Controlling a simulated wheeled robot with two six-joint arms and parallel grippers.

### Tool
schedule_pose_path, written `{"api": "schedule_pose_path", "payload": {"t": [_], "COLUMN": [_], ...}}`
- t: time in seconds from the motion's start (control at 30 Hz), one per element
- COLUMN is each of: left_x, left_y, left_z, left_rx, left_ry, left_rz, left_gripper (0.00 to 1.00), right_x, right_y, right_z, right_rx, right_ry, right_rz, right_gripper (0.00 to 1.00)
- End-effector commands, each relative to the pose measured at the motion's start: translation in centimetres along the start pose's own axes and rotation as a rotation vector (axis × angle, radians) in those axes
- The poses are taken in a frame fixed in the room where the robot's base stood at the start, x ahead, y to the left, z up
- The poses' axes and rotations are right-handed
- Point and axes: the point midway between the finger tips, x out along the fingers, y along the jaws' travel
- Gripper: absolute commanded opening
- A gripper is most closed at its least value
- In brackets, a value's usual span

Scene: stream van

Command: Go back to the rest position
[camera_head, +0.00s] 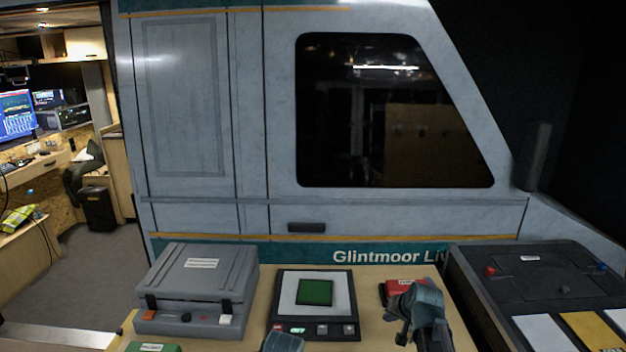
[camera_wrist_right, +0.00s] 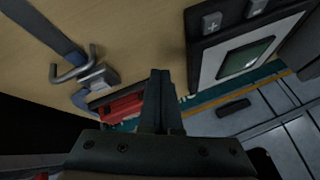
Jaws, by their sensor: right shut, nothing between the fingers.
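My right gripper (camera_head: 403,312) is over the right part of the wooden table, in front of a red object with a white label (camera_head: 400,288). In the right wrist view my right gripper's fingers (camera_wrist_right: 160,85) are together with nothing between them. The red object (camera_wrist_right: 122,106) shows beside them there, partly hidden. A rounded grey-teal part at the bottom edge of the head view seems to be my left gripper (camera_head: 283,342); its fingers are hidden.
A grey van wall stands behind.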

Motion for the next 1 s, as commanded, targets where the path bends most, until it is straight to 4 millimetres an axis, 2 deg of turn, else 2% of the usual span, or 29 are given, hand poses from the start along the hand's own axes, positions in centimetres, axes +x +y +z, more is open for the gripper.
{"api": "schedule_pose_path", "payload": {"t": [0.03, 0.1, 0.2, 0.3, 0.4, 0.5, 0.6, 1.0], "left_x": [-0.8, -1.3, -2.0, -2.5, -3.0, -3.2, -3.3, -3.3], "left_y": [-0.1, -0.1, -0.2, -0.2, -0.3, -0.3, -0.3, -0.3], "left_z": [0.1, 0.1, 0.1, 0.1, 0.2, 0.2, 0.2, 0.2], "left_rx": [0.000, 0.000, 0.000, 0.000, 0.000, 0.000, 0.000, 0.000], "left_ry": [0.000, 0.000, 0.000, 0.000, 0.000, 0.000, 0.000, 0.000], "left_rz": [0.000, 0.000, 0.000, 0.000, 0.000, 0.000, 0.000, 0.000], "left_gripper": [0.50, 0.50, 0.50, 0.50, 0.50, 0.50, 0.50, 0.50], "right_x": [-0.9, -1.8, -3.8, -6.1, -8.2, -9.8, -10.7, -11.0], "right_y": [-2.4, -4.6, -6.7, -7.6, -7.8, -7.7, -7.5, -7.4], "right_z": [3.7, 8.3, 14.8, 19.9, 23.6, 25.8, 27.0, 27.4], "right_rx": [-0.086, -0.207, -0.382, -0.535, -0.653, -0.734, -0.778, -0.794], "right_ry": [-0.070, -0.171, -0.308, -0.424, -0.509, -0.567, -0.599, -0.612], "right_rz": [0.014, 0.045, 0.100, 0.157, 0.209, 0.249, 0.274, 0.284], "right_gripper": [0.00, 0.00, 0.00, 0.00, 0.00, 0.00, 0.00, 0.00]}}
